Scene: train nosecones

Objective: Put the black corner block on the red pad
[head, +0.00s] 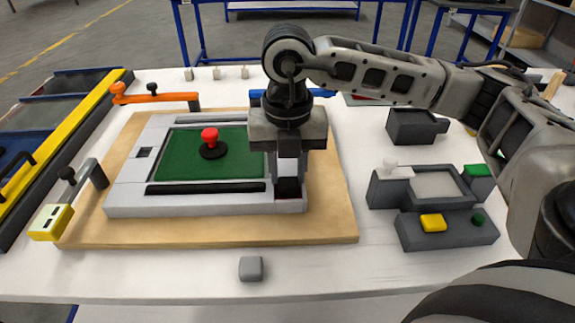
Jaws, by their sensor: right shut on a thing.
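My right gripper (288,178) points down at the front right corner of the light grey frame (125,202). It is shut on a small dark block (288,188), which looks like the black corner block. The block sits low at the frame's corner; I cannot tell whether it still touches the frame. No red pad shows clearly; a flat thing with a reddish edge (366,102) lies behind my right arm and is mostly hidden. My left gripper is out of view.
The frame holds a green panel with a red knob (209,136) and lies on a wooden board (335,229). A small grey block (250,268) is in front. A grey fixture (437,184) and a dark box (415,126) stand to the right. An orange lever (155,97) is behind.

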